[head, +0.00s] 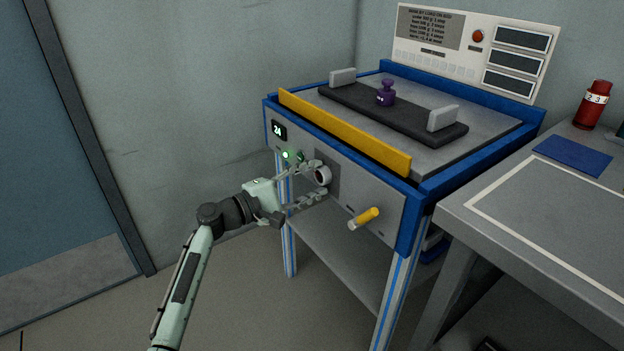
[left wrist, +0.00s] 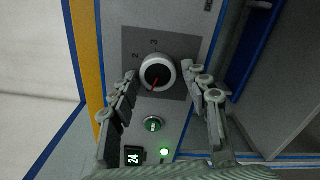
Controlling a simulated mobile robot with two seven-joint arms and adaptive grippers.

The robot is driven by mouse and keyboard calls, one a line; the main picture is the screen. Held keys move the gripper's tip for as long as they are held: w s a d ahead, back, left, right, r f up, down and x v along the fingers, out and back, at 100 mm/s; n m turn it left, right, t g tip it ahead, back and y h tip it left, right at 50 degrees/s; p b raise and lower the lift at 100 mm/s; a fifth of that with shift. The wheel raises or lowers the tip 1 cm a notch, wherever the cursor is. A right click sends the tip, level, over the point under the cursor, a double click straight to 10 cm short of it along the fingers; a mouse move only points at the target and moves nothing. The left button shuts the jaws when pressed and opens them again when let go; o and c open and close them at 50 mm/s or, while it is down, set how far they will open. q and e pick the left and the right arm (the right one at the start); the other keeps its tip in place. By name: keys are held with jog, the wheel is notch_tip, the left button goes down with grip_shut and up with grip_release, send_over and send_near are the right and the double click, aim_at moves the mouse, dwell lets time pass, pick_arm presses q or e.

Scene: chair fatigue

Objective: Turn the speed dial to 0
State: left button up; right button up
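The speed dial (head: 323,176) is a round knob with a silver rim on the grey front panel of the blue-framed machine. In the left wrist view the dial (left wrist: 157,73) has a dark face with a red pointer aimed toward the bottom of the picture. The marks 2 and 3 show on the plate beside it; other marks are hidden or unreadable. My left gripper (head: 320,180) is at the dial, its fingers open on either side, with small gaps visible in the left wrist view (left wrist: 163,78). My right gripper is not in view.
A display (head: 279,130) reads 24, near a lit green button (head: 286,155). A yellow handle (head: 364,218) sticks out right of the dial. A yellow bar (head: 340,130) runs along the top edge. A purple weight (head: 386,93) stands on the dark platform. A grey table (head: 480,215) is at right.

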pick_arm(q)
jog(key=shift+o, duration=0.6)
jog(key=v, duration=1.2)
